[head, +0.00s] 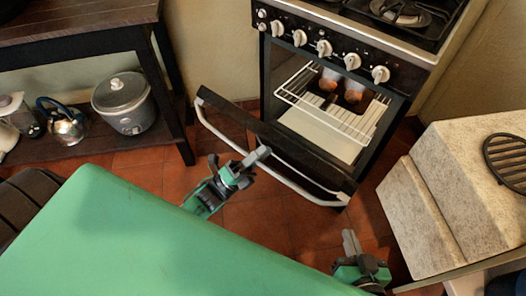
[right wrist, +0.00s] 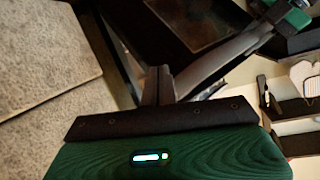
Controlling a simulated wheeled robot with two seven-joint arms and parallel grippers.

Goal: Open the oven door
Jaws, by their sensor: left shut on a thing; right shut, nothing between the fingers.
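The oven (head: 330,115) has its black door (head: 275,140) partly open, tilted down toward me. A pale curved handle (head: 318,197) runs along the outer side of the door. My left gripper (head: 260,155) is shut on the handle near its middle, hiding a bit of the bar. My right gripper (head: 350,242) is shut and empty, below the handle's right end and apart from it. In the right wrist view its closed fingers (right wrist: 158,86) show, with a grey bar, likely the handle (right wrist: 225,60), running behind them.
Inside the oven is a white wire rack (head: 335,110) with brown round items. A speckled stone counter block (head: 470,185) stands close to my right gripper. A dark shelf (head: 80,35) with a grey cooker (head: 124,105) and kettle stands at left. Tiled floor is free before the oven.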

